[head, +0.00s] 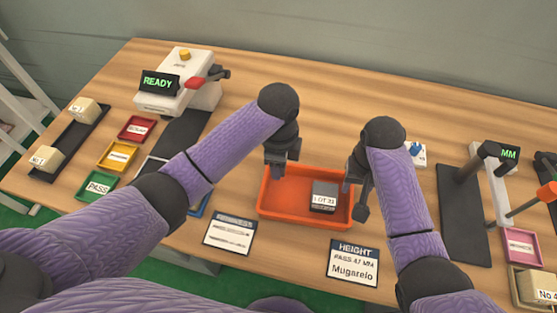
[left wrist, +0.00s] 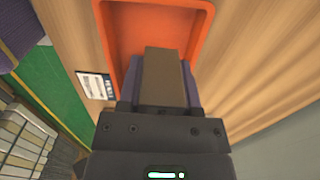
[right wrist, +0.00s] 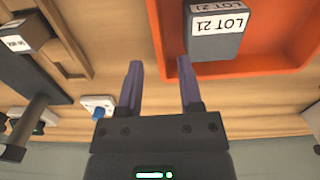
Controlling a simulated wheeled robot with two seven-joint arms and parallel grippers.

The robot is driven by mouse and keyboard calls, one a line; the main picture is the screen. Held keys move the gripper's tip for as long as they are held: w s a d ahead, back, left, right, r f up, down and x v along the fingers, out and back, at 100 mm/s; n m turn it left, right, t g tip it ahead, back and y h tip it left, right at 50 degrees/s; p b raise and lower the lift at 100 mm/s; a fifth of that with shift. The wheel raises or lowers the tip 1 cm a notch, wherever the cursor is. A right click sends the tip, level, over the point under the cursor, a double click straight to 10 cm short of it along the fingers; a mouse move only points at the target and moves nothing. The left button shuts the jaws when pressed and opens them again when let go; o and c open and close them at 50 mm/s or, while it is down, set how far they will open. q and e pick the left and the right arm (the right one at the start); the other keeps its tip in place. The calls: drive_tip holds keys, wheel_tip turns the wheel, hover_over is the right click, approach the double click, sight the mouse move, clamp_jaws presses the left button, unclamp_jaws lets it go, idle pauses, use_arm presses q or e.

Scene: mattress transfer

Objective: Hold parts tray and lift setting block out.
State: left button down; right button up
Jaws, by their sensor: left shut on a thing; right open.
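The orange parts tray (head: 283,200) lies on the table in front of me. A dark grey block labelled LOT 21 (head: 323,197) sits in its right half; it also shows in the right wrist view (right wrist: 215,40). My left gripper (head: 282,170) is at the tray's left back corner. In the left wrist view it is shut on a plain brown-grey, block-like piece (left wrist: 163,78), seen against the tray; I cannot tell whether that piece touches the tray. My right gripper (right wrist: 160,68) is open and empty by the tray's right end, beside the labelled block and apart from it.
A white READY machine (head: 180,85) stands at back left. Red (head: 137,128), yellow (head: 118,155) and green (head: 97,186) trays lie left. A HEIGHT card (head: 353,263) lies in front of the orange tray. A height gauge (head: 490,185) stands right.

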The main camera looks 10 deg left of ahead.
drive_tip(key=w+d+r+m+t+y, duration=0.1)
drive_tip(key=w+d+r+m+t, duration=0.6)
drive_tip(key=w+d+r, duration=0.55)
drive_tip(key=d+r+m+t+h, duration=0.1)
drive_tip(key=d+r+m, duration=0.2)
drive_tip(key=d+m, duration=0.3)
drive_tip(key=w+d, duration=0.1)
drive_tip(key=d, duration=0.3)
drive_tip(key=shift+r, duration=0.4)
